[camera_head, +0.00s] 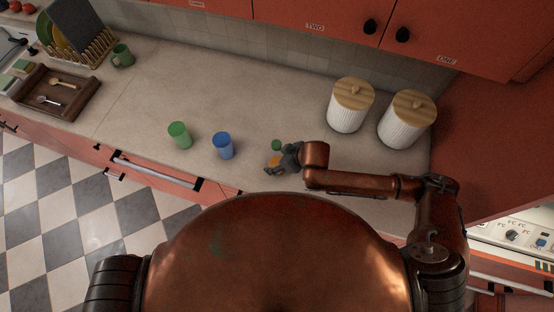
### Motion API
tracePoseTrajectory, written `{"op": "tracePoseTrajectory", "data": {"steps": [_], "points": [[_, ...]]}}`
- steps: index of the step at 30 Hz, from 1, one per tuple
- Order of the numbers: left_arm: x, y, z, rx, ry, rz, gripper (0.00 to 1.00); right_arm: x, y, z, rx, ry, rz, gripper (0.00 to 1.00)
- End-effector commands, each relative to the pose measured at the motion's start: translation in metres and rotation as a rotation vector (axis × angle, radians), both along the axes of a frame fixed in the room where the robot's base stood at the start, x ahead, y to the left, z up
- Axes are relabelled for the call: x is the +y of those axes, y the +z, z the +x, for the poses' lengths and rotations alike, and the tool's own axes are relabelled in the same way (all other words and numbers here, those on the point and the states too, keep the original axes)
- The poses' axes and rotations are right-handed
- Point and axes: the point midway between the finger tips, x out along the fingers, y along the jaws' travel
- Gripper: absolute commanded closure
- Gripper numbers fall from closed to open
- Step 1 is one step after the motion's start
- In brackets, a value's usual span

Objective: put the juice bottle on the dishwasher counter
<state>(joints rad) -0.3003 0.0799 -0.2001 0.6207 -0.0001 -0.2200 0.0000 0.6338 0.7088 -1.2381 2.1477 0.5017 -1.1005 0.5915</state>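The juice bottle (276,146) shows as a green cap with a bit of orange below it, near the front edge of the counter. My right gripper (278,162) is at the bottle, its dark fingers covering much of it. Whether the fingers grip it or only surround it is too small to tell, as is whether the bottle touches the counter. The pale counter (245,90) runs across the view. A long pale handle (155,172) on the red front below its left part may be the dishwasher's. My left gripper is not in view.
A green cup (179,135) and a blue cup (223,146) stand left of the bottle. Two white canisters (346,118) (403,132) with wooden lids stand right. A wooden tray (85,102), green mug (122,56) and dish rack (99,49) are far left. The middle counter is clear.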

Motion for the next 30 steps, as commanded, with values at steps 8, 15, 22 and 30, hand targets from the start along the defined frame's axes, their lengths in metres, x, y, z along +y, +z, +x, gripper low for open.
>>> {"op": "tracePoseTrajectory", "data": {"steps": [8, 15, 22, 30], "points": [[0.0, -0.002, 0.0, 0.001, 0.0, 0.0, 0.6, -0.017, 0.035, -0.012, -0.003, 0.0, 0.002, 0.35], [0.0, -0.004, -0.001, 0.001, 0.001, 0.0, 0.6, -0.039, 0.077, -0.027, -0.003, 0.0, 0.0, 0.35], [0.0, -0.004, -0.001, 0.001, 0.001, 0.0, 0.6, -0.05, 0.099, -0.036, -0.001, -0.001, 0.0, 0.35], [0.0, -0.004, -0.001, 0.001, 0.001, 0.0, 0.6, -0.052, 0.103, -0.038, -0.001, -0.001, 0.0, 0.35]]}}
